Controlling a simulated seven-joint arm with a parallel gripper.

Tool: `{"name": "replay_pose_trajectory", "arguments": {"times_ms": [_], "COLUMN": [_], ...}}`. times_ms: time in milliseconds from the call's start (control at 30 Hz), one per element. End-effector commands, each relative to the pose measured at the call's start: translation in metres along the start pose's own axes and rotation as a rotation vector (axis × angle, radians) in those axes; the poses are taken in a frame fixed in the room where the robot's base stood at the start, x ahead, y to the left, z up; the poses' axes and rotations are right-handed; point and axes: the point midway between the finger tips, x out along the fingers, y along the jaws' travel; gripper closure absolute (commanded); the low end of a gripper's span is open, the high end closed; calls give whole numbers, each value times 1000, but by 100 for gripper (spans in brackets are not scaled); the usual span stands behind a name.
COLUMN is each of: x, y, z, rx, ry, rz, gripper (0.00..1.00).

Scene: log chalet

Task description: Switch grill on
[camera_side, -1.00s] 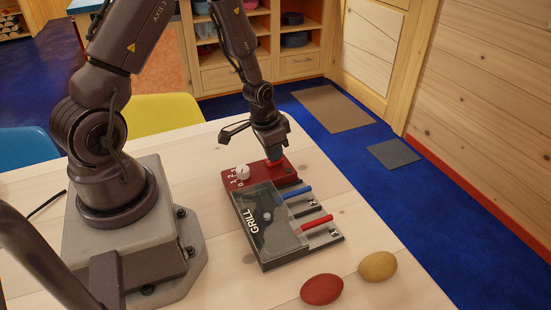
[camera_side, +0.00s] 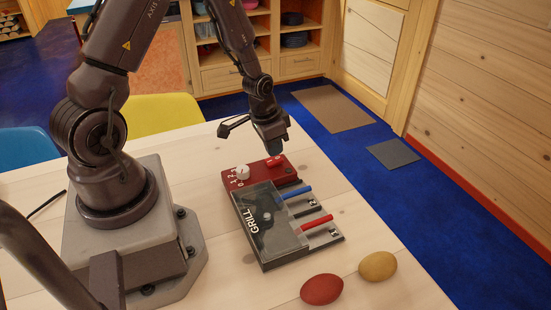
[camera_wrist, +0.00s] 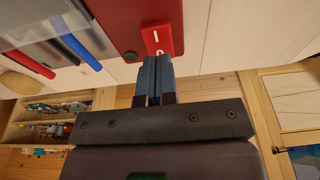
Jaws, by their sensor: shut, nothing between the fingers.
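The grill unit (camera_side: 262,214) lies on the pale wooden table, with a clear lid lettered GRILL. Its dark red control panel (camera_side: 243,185) is at the far end and carries a white numbered dial (camera_side: 242,172) and a red rocker switch (camera_side: 275,160). In the wrist view the switch (camera_wrist: 157,38) shows a white line mark. My gripper (camera_side: 273,147) is shut and empty, just above the switch end of the panel. In the wrist view its fingertips (camera_wrist: 158,60) are right beside the switch; whether they touch it I cannot tell.
A red egg (camera_side: 321,289) and a yellow egg (camera_side: 378,266) are on the table in front. A yellow chair (camera_side: 160,114) stands behind the table. The right table edge is close to the grill.

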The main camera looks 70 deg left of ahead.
Motion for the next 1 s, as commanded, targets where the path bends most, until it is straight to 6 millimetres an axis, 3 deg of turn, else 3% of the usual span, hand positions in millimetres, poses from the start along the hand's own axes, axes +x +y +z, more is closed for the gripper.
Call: {"name": "replay_pose_trajectory", "arguments": {"times_ms": [433,867,1000], "x": [-42,-46,-46], "y": [0,0,7], "z": [-9,-9,11], "rx": [0,-10,-79], "ry": [4,-3,-93], "rz": [-2,1,32], "gripper": [100,100,100]}}
